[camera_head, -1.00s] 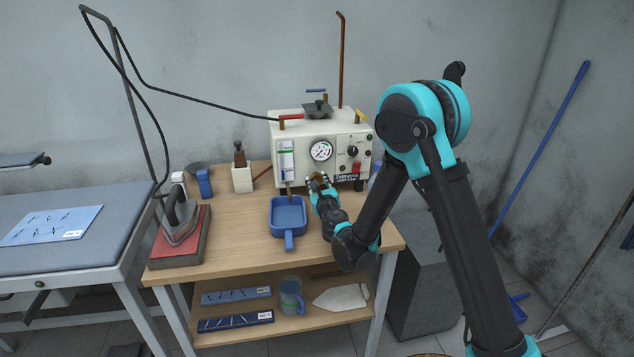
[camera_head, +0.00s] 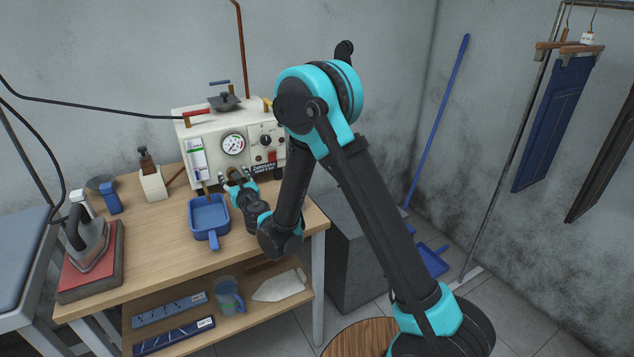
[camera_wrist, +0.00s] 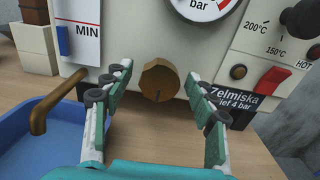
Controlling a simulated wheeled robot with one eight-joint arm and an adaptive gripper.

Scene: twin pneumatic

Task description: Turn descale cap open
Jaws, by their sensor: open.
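The descale cap, a round brown knob (camera_wrist: 158,82) with a slot mark near its lower edge, sits low on the front of the white steam boiler (camera_head: 208,137). It is below the pressure gauge (camera_wrist: 200,4). My gripper (camera_head: 238,180) is in front of the boiler's lower front. In the wrist view my gripper (camera_wrist: 159,77) is open, with one fingertip to the left of the cap and one to the right. Gaps show on both sides, and I see no contact. How far the tips reach past the cap's face is unclear.
A brown drain spout (camera_wrist: 50,105) hangs over a blue tray (camera_head: 209,216), left of my gripper. A red switch (camera_wrist: 272,80) and a dark dial (camera_wrist: 300,18) are at right. An iron (camera_head: 88,240) stands at the table's left. Bare tabletop lies between.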

